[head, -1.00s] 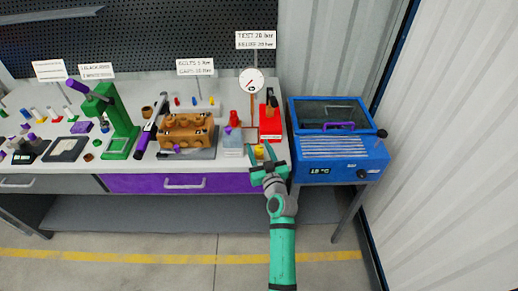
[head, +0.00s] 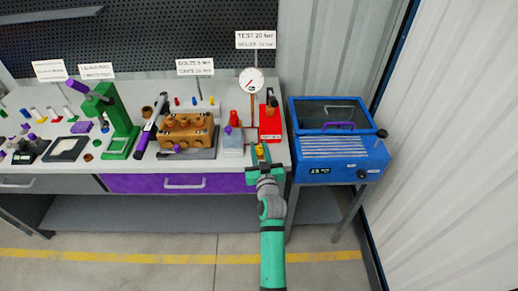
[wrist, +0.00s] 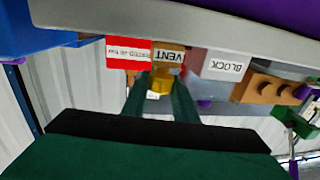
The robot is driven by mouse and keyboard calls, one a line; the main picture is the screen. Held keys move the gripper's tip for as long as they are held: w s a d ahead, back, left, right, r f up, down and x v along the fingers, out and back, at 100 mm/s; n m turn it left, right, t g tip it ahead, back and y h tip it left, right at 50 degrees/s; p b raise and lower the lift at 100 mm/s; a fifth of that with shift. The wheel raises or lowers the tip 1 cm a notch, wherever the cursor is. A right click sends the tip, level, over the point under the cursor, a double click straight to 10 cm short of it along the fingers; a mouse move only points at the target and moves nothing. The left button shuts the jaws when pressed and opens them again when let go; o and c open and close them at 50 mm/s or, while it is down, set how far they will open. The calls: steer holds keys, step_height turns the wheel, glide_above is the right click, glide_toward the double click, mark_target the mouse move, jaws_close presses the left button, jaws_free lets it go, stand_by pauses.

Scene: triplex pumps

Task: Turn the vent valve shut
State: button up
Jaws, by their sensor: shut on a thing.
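The vent valve has a yellow knob (wrist: 160,83) under a tan block labelled VENT (wrist: 168,55) in the wrist view, which is upside down. In the head view the yellow knob (head: 260,149) shows at the bench's front edge, between the grey block and the red unit. My gripper (wrist: 160,92) has one finger on each side of the knob and is shut on it. In the head view my gripper (head: 262,158) reaches the knob from the front. The fingers hide part of the knob's sides.
The red test unit (head: 270,123) and the grey block (head: 233,144) flank the valve closely. A gauge (head: 252,81) stands behind. A blue oven (head: 335,142) stands to the right. The purple drawer (head: 150,184) lies below the bench top.

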steer(key=shift+a+m+h, duration=0.1)
steer(key=shift+m+h, duration=1.1)
steer(key=shift+h, duration=0.7)
steer(key=shift+a+m+h, duration=0.1)
steer(key=shift+m+h, duration=1.1)
steer(key=shift+h, duration=0.7)
steer(key=shift+m+g+h, duration=0.6)
steer(key=shift+h, duration=0.4)
steer(key=m+g+h, duration=0.2)
steer(key=h, duration=0.1)
steer(key=shift+m+h, duration=0.3)
steer(key=shift+m, duration=0.1)
steer(key=shift+d+m+g+h, duration=0.2)
steer(key=shift+m+g+h, duration=1.3)
steer(key=shift+g+h, duration=0.3)
steer(key=o, duration=1)
steer(key=shift+f, duration=0.1)
steer(key=shift+o, duration=0.2)
steer(key=shift+a, duration=0.1)
